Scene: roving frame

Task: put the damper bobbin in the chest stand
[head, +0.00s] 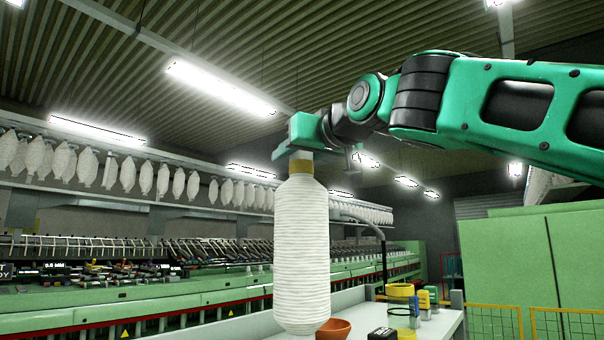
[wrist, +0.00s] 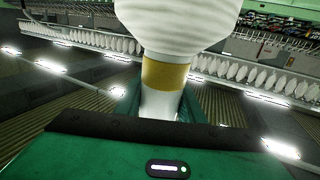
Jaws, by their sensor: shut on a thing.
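A tall white yarn-wound bobbin (head: 301,255) with a yellow band near its top hangs upright below my gripper (head: 301,155). I take it to be the damper bobbin. My gripper is shut on its narrow neck. In the wrist view, the bobbin (wrist: 178,25) fills the top middle, and its yellow band (wrist: 165,74) and white neck end lie between the green fingers (wrist: 160,104). In the head view its lower end overlaps the table; I cannot tell whether they touch. I cannot make out a chest stand in either view.
A long green spinning machine (head: 100,310) runs behind, with hanging white bobbins. Green cabinets (head: 540,260) and yellow railings stand at right.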

